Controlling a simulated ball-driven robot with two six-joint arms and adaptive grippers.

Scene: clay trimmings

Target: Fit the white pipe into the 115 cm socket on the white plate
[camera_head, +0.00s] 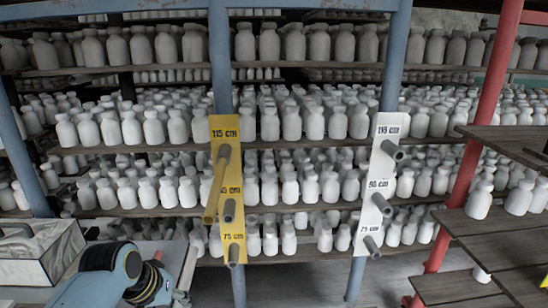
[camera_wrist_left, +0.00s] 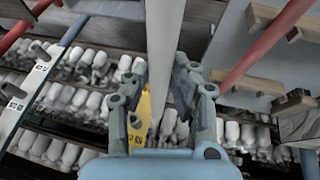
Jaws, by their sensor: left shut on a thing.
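The white plate (camera_head: 388,180) is on a blue upright at the right of centre in the head view. Its top 115 cm socket (camera_head: 394,150) is a grey stub with nothing in it. The 95 cm socket (camera_head: 382,204) and 75 cm socket (camera_head: 372,247) below it also look empty. In the left wrist view the plate (camera_wrist_left: 22,95) shows at the left. My left gripper (camera_wrist_left: 162,80) is shut on the white pipe (camera_wrist_left: 160,35), which runs up out of that view. Pipe and gripper are hidden in the head view. My right gripper is not in view.
A yellow plate (camera_head: 230,190) with similar sockets stands left of the white one; a yellow pipe (camera_head: 217,185) slants from its top socket. Shelves of white bottles (camera_head: 150,125) fill the back. A red post (camera_head: 490,95) and dark shelves (camera_head: 490,235) stand at right, a marbled box (camera_head: 40,255) at left.

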